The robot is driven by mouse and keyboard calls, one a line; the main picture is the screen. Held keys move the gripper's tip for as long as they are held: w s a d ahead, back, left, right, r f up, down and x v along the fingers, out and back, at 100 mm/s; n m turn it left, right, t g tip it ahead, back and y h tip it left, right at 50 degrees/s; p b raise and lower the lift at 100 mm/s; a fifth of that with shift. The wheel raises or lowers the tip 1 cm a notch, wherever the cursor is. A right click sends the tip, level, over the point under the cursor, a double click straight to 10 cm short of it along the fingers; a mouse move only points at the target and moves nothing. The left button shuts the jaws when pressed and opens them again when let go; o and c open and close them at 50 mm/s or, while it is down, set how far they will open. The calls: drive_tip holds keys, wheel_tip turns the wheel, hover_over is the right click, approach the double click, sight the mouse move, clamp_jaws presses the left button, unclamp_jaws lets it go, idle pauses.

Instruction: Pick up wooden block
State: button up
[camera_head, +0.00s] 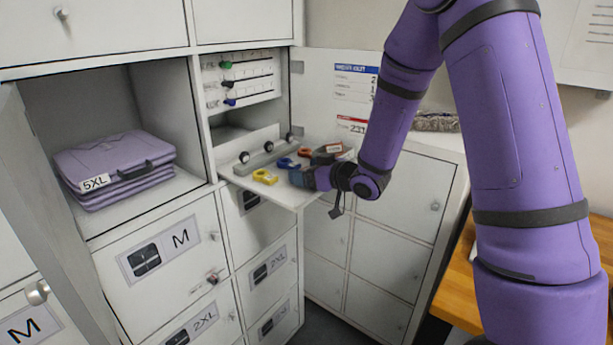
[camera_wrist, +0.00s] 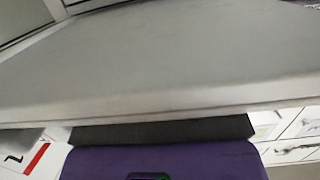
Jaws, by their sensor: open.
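I cannot make out a wooden block for certain in either view. A small dark brown item (camera_head: 326,154) lies at the right end of the pull-out shelf (camera_head: 245,179) in the head view; its material is too small to tell. My gripper (camera_head: 308,179) is at the shelf's right front edge, close to the small items there, with nothing seen held in it. In the wrist view a bare pale panel (camera_wrist: 160,60) fills most of the picture, and my purple gripper body is at the bottom.
A yellow tape roll (camera_head: 265,177), a blue roll (camera_head: 288,163) and a red-orange item (camera_head: 304,152) lie on the shelf beside a grey rail with knobs. An open cabinet door (camera_head: 340,90) stands behind my arm.

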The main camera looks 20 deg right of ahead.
drive_tip(key=shift+x, duration=1.1)
drive_tip(key=c, duration=1)
drive_tip(key=shift+r, duration=0.1)
